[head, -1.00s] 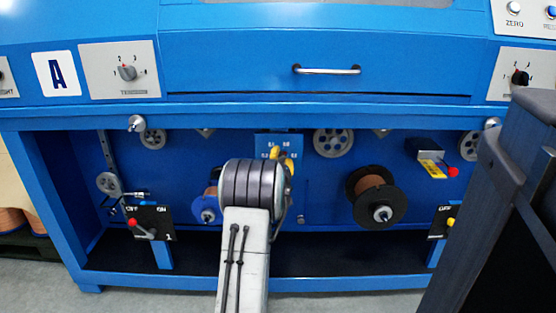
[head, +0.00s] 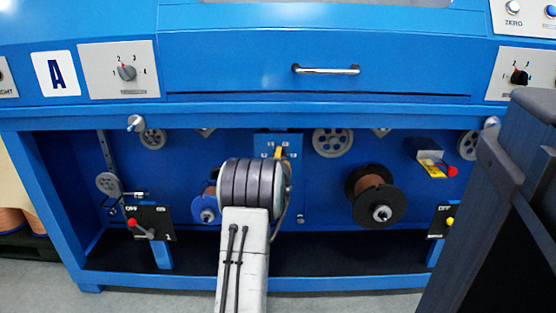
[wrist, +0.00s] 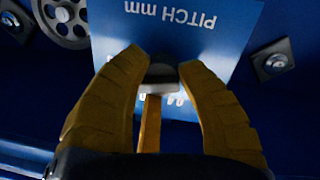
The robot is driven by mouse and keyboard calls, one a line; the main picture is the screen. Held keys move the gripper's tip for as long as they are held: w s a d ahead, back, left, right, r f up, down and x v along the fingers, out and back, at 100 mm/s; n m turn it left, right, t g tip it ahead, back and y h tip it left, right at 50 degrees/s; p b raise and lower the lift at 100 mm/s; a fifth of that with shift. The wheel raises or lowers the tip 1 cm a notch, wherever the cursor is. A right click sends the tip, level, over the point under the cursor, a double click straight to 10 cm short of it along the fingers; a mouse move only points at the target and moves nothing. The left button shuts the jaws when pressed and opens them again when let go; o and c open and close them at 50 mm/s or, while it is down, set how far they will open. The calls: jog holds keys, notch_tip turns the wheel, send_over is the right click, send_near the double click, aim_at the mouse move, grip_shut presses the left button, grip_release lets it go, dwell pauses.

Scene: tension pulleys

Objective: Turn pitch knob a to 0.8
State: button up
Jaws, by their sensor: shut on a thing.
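The blue plate marked "PITCH mm" (wrist: 185,28) shows upside down in the wrist view, and as a small blue panel (head: 262,140) in the head view. My gripper (wrist: 160,66), with yellow fingers, is shut on the pitch knob (wrist: 160,76), a dark and grey piece between the fingertips. A yellow pointer-like bar (wrist: 150,125) runs from the knob down the wrist picture, beside partly covered white scale digits. In the head view my gripper (head: 281,152) is mostly hidden behind my arm, and the knob cannot be made out. The exact reading cannot be told.
A copper spool (head: 372,185) stands right of my arm, and a blue-flanged one (head: 207,208) is partly hidden to its left. A red-tipped lever (head: 141,229) is at lower left. A metal handle (head: 325,70) crosses the drawer above. A bolt (wrist: 273,62) sits beside the plate.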

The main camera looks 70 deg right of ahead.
jog(key=shift+w+r+m, duration=0.1)
jog(key=shift+r+m, duration=0.2)
jog(key=shift+m, duration=0.8)
jog(key=shift+r, duration=0.1)
jog(key=o, duration=1.2)
jog(key=shift+f, duration=0.2)
jog(key=shift+f, duration=0.1)
jog(key=shift+a, duration=0.2)
jog(key=v, duration=1.1)
jog(key=shift+a, duration=0.25)
